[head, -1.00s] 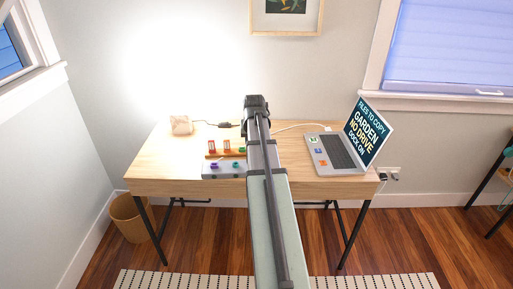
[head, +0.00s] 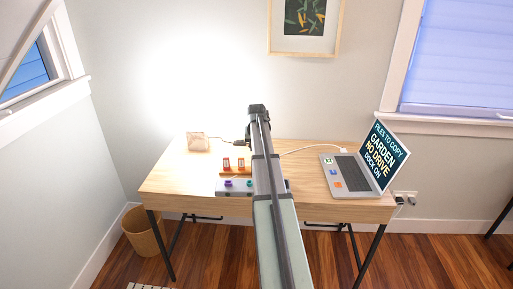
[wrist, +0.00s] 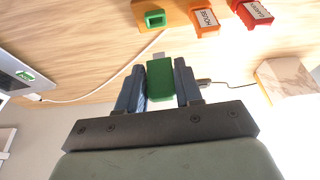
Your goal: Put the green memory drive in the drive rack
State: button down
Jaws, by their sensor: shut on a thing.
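The green memory drive (wrist: 160,80) is between the two fingers of my gripper (wrist: 159,70) in the wrist view, with its metal plug pointing away from the palm. My gripper is shut on it, above the desk. The drive rack (wrist: 178,19) is at the top of the wrist view, with an empty green-rimmed slot (wrist: 155,19) just beyond the plug, apart from it. An orange drive marked HOUSE (wrist: 204,19) and a red labelled drive (wrist: 252,14) stand in the rack beside that slot. In the head view my arm hides the drive and part of the rack (head: 226,173).
A grey dock (head: 235,192) with coloured sockets lies in front of the rack. The laptop (head: 350,174) is on the right, its screen reading GARDEN, NO DRIVE, DOCK ON. A pale block (head: 197,142) stands at the back left. The desk's left side (head: 180,178) is clear.

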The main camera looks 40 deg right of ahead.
jog(key=shift+f, duration=0.2)
jog(key=shift+f, duration=2.7)
jog(key=shift+f, duration=1.3)
jog(key=c, duration=0.7)
grip_release()
jog(key=shift+o, duration=0.2)
jog(key=shift+r, duration=0.1)
jog(key=v, duration=1.3)
jog(key=shift+r, duration=0.3)
jog(key=shift+s+a, duration=0.1)
jog(key=shift+s, duration=0.05)
